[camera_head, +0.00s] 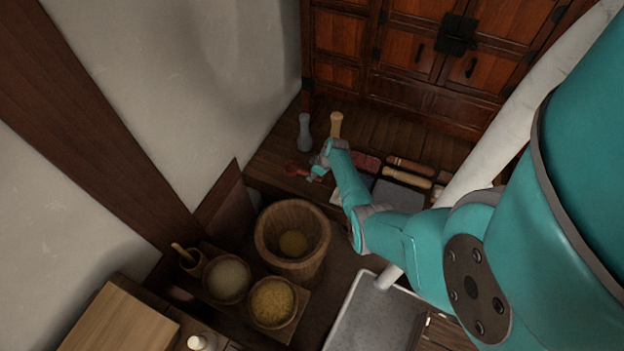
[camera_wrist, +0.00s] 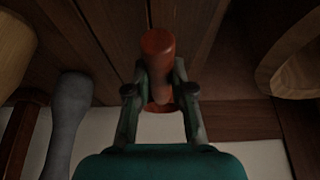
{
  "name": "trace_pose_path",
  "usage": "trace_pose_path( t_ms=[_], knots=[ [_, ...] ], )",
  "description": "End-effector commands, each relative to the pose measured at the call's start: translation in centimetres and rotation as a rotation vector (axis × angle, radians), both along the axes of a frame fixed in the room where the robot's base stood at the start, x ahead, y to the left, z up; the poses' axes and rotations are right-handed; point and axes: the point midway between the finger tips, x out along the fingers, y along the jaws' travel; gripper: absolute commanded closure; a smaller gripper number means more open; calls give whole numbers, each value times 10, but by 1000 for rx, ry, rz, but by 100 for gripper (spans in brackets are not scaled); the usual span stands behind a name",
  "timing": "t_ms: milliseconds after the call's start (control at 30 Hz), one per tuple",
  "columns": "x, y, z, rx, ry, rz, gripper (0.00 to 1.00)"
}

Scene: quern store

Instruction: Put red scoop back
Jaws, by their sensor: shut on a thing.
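The red scoop (camera_head: 295,169) is at the left end of the wooden shelf, beside the wall. In the wrist view the red scoop (camera_wrist: 158,44) is between the two fingers of my gripper (camera_wrist: 160,88), which is shut on it. In the head view my gripper (camera_head: 316,174) is small, at the scoop's right side. I cannot tell whether the scoop touches the shelf or is just above it.
A grey pestle (camera_head: 304,133) and a pale wooden pestle (camera_head: 336,125) stand close behind my gripper. A wooden tub (camera_head: 265,238) is in front, with two bowls of grain (camera_head: 228,279) (camera_head: 272,302) nearby. Rolling-pin-like tools (camera_head: 408,178) lie to the right.

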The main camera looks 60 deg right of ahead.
Motion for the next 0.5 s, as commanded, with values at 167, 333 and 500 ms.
trace_pose_path(
  t_ms=[167, 333, 500],
  knots=[
    [0, 0, -19, 3, 1, 0, 100],
    [0, 0, -31, 1, 1, 0, 100],
    [0, 0, -33, 0, 0, 0, 100]
  ],
)
